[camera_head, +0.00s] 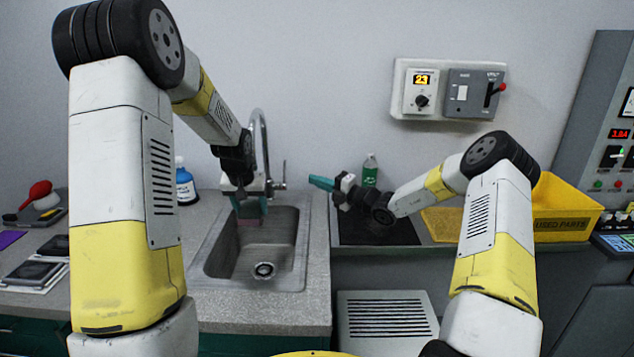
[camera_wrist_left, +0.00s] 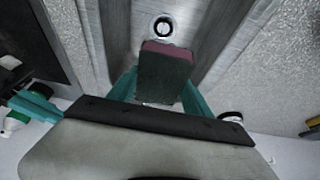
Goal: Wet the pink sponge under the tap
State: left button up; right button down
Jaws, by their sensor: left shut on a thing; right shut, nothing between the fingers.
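My left gripper (camera_head: 249,210) is over the sink basin (camera_head: 225,255), just in front of the tap (camera_head: 262,130). In the left wrist view its teal fingers are shut on the sponge (camera_wrist_left: 165,78), which has a dark grey-green face and a dull pink edge. The drain (camera_wrist_left: 162,27) shows past the sponge. The tap's spout end is hidden behind my left wrist, and I see no clear water stream. I cannot tell whether the sponge is wet. My right gripper (camera_head: 320,183) is shut and empty, right of the sink.
A blue bottle (camera_head: 185,182) stands left of the sink and a green bottle (camera_head: 370,170) behind my right gripper. A dark mat (camera_head: 375,232) lies below that gripper. A yellow used-parts bin (camera_head: 562,212) is at right. The wall holds a switch panel (camera_head: 448,88).

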aim_at(238, 219)
pick_arm(q)
jog(key=shift+s+a, duration=0.4)
jog(key=shift+s, duration=0.6)
jog(key=shift+s+a, duration=0.35)
jog(key=shift+s, duration=0.65)
jog(key=shift+s+a, duration=0.4)
jog(key=shift+s, duration=0.6)
jog(key=shift+s+a+r, duration=0.3)
jog(key=shift+s+r, duration=0.35)
jog(key=shift+s, duration=0.15)
jog(key=shift+s+a+r, duration=0.25)
jog(key=shift+s+r, duration=0.45)
jog(key=shift+s, duration=0.05)
jog(key=shift+s+a+r, duration=0.3)
jog(key=shift+s+r, duration=0.35)
jog(key=shift+s, duration=0.15)
